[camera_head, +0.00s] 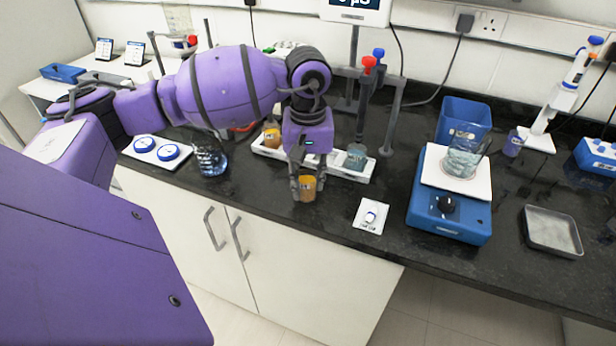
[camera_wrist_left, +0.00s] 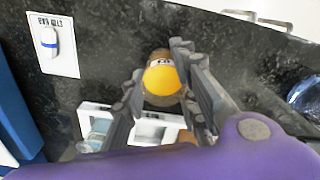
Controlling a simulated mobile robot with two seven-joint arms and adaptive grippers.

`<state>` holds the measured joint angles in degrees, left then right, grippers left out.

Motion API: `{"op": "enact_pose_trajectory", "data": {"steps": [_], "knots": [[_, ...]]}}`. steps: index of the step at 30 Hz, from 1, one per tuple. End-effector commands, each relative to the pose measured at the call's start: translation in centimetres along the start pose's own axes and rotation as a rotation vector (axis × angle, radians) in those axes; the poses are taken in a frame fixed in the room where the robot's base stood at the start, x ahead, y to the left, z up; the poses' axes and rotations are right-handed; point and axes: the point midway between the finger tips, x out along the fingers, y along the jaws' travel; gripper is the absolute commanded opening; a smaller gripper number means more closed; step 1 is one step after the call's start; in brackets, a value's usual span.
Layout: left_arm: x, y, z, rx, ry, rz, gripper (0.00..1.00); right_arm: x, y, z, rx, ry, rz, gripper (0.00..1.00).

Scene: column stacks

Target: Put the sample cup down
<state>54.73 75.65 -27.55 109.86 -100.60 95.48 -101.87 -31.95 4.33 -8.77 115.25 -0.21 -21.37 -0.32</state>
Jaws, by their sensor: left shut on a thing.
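My left gripper (camera_head: 302,186) reaches down over the front part of the black counter. It is shut on an amber sample cup (camera_head: 307,188) with a small label. The cup looks upright, and I cannot tell whether its base touches the counter. In the left wrist view the cup (camera_wrist_left: 161,82) sits between the fingers of the left gripper (camera_wrist_left: 158,88). Behind it a white rack (camera_head: 335,166) holds another amber cup (camera_head: 272,137) at its left and a grey-blue cup (camera_head: 355,157) at its right. My right gripper is not in view.
A white card with a small labelled object (camera_head: 371,215) lies right of the held cup. Further right are a blue stirrer (camera_head: 448,215) with a glass beaker (camera_head: 461,160) and a metal tray (camera_head: 552,231). The counter's front edge is close.

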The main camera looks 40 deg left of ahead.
Motion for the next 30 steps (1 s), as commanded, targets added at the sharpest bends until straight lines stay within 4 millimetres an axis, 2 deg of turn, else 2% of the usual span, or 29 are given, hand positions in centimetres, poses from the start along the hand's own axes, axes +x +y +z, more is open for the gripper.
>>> {"op": "enact_pose_trajectory", "data": {"steps": [8, 9, 13, 23, 26, 30], "knots": [[0.5, 0.0, 0.0, 0.0, -0.001, -0.001, 0.01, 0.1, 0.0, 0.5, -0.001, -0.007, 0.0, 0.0], [0.4, 0.0, 0.0, 0.0, -0.001, -0.001, 0.3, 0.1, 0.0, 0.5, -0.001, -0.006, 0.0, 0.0], [0.3, 0.0, 0.0, 0.0, -0.001, 0.0, 0.46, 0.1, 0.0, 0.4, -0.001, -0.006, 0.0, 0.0], [0.0, 0.0, 0.0, 0.0, 0.0, 0.001, 0.46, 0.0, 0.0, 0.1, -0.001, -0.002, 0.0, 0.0], [-0.8, 0.0, -0.1, 0.0, 0.002, 0.001, 0.46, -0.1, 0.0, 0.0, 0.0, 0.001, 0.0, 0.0], [-3.2, 0.0, -0.1, 0.001, 0.003, 0.001, 0.46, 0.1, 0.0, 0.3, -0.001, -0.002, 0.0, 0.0]]}}
